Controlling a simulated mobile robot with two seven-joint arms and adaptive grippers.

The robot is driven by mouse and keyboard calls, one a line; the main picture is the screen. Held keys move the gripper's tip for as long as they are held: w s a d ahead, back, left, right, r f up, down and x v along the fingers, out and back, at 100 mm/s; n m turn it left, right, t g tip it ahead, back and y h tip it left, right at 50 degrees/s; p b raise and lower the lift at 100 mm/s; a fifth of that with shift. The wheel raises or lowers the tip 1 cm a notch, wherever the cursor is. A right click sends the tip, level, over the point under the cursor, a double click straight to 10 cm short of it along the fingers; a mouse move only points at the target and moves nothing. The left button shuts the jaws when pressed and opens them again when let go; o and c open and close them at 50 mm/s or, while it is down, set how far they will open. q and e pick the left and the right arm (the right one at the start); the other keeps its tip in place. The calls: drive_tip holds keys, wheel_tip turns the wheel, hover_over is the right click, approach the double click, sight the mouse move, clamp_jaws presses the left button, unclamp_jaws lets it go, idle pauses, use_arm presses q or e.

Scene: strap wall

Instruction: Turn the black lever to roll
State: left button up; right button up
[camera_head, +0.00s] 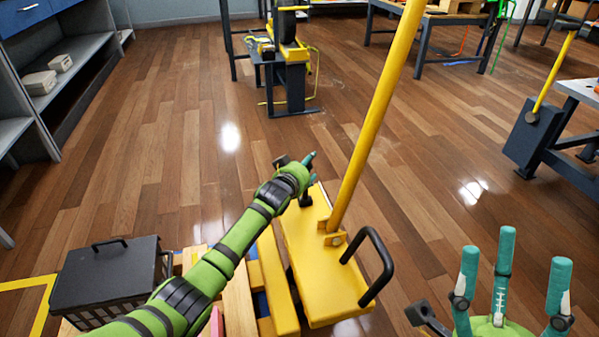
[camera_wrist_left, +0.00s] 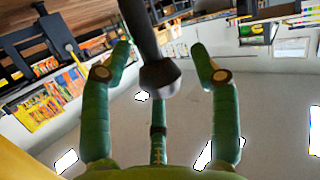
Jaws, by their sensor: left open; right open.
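The black lever (camera_wrist_left: 159,76), a dark rod with a rounded knob, shows in the left wrist view between my left gripper's spread green fingers. The fingers stand around the knob and are not closed on it; I cannot tell whether any touches it. In the head view my left gripper (camera_head: 303,165) is over the far end of a yellow plate (camera_head: 310,262), and its hand and arm hide most of the lever there. My right gripper (camera_head: 510,275) is open and empty at the lower right, fingers pointing up, apart from the plate.
A long yellow pole (camera_head: 375,110) rises from the plate, beside a black loop handle (camera_head: 381,256). A dark crate (camera_head: 105,275) stands on the left. Shelves (camera_head: 62,75) line the left side. Workbenches stand at the back and right. The wooden floor between is clear.

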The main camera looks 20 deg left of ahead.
use_arm(q)
drive_tip(key=v, duration=1.1)
drive_tip(key=shift+s+r, duration=0.15)
drive_tip(key=shift+s, duration=0.2)
